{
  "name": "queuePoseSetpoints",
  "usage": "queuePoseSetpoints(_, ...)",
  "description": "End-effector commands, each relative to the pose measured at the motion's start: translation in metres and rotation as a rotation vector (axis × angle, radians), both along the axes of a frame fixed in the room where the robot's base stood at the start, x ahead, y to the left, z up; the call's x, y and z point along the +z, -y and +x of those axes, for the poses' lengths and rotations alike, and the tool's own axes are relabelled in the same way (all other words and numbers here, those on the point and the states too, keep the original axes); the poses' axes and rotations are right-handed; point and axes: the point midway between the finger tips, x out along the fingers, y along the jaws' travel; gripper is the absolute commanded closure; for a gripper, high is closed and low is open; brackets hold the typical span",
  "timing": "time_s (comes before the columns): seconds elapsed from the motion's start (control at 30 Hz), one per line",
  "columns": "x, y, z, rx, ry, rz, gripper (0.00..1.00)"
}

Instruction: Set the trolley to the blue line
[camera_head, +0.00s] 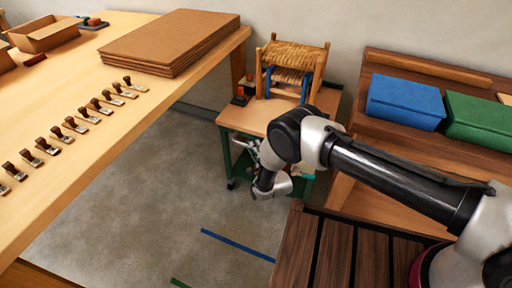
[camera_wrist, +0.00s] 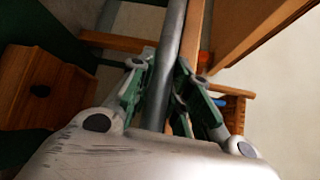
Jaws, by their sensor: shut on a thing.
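The trolley (camera_head: 243,118) has a wooden top and green legs on small wheels. It stands against the back wall, between the workbench and the right-hand bench. The blue line (camera_head: 237,245) is a strip on the floor, nearer the camera than the trolley and apart from it. My gripper is low at the trolley's front; its fingers are hard to make out in the head view. In the wrist view my gripper (camera_wrist: 162,75) has its green-padded fingers shut on a grey bar (camera_wrist: 171,40), which appears to be the trolley's handle.
A stool with a woven seat (camera_head: 295,55) stands on the trolley. A green line (camera_head: 179,283) lies nearer than the blue one. The workbench (camera_head: 130,130) is at left. A dark slatted top (camera_head: 325,245) and a bench with blue (camera_head: 405,100) and green boxes (camera_head: 480,120) are at right.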

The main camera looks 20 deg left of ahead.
Motion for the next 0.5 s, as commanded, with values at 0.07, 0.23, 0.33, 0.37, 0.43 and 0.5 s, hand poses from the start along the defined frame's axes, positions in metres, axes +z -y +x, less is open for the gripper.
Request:
queuePoseSetpoints(0.07, -0.002, -0.002, -0.013, 0.006, -0.002, -0.003, 1.00)
queuePoseSetpoints(0.23, -0.002, -0.005, -0.048, 0.008, -0.003, -0.005, 1.00)
queuePoseSetpoints(0.33, -0.002, -0.007, -0.075, 0.009, -0.003, -0.005, 1.00)
queuePoseSetpoints(0.37, -0.002, -0.008, -0.083, 0.009, -0.003, -0.005, 1.00)
queuePoseSetpoints(0.43, -0.002, -0.009, -0.103, 0.010, -0.003, -0.006, 1.00)
queuePoseSetpoints(0.5, -0.002, -0.010, -0.122, 0.009, -0.002, -0.005, 1.00)
